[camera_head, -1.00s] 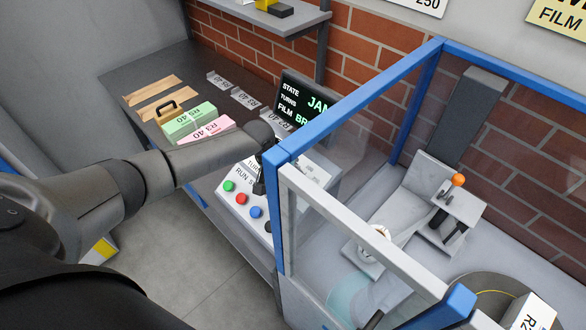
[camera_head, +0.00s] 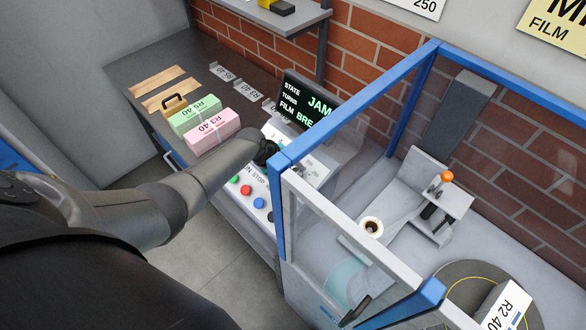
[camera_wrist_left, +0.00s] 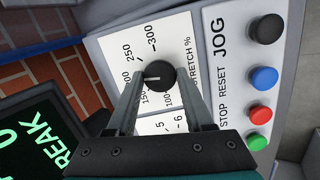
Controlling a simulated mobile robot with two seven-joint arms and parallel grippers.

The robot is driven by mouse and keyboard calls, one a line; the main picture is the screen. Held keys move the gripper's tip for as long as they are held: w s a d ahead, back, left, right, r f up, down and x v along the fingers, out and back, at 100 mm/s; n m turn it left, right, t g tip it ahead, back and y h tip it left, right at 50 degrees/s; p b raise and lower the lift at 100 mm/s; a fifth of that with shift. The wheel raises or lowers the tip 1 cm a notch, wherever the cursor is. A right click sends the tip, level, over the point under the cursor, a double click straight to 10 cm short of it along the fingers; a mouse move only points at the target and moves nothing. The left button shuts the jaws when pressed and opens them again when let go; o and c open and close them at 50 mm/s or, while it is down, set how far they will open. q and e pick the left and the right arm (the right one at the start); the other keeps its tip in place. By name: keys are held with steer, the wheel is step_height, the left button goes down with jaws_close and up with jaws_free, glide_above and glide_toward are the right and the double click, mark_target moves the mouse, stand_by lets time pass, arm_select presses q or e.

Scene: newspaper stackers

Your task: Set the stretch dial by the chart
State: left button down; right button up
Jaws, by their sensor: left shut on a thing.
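The stretch dial is a black round knob (camera_wrist_left: 160,75) on a white plate marked STRETCH %, with numbers up to 300 around it. Its pale pointer line points left in the left wrist view, toward the 150 to 200 side; the exact mark is hard to tell. My left gripper (camera_wrist_left: 163,84) is shut on the knob, one finger on each side. In the head view the left gripper (camera_head: 266,153) is at the control panel (camera_head: 243,204) and hides the dial. A yellow chart (camera_head: 558,35) reading FILM is cut off at the upper right. My right gripper is not in view.
A screen (camera_head: 307,101) behind the panel shows JAM and a film break. Green, red, blue and black buttons (camera_wrist_left: 263,78) sit beside the dial. A blue-framed clear guard (camera_head: 355,130) stands right of the arm. Green (camera_head: 195,115) and pink (camera_head: 212,131) bundles lie left.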

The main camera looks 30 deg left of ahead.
arm_select(q)
steer(key=shift+n, duration=0.9)
steer(key=shift+a, duration=0.1)
steer(key=shift+c, duration=1.6)
jaws_free()
steer(key=shift+r, duration=0.1)
steer(key=shift+v, duration=1.1)
steer(key=v, duration=1.3)
steer(key=shift+s, duration=0.1)
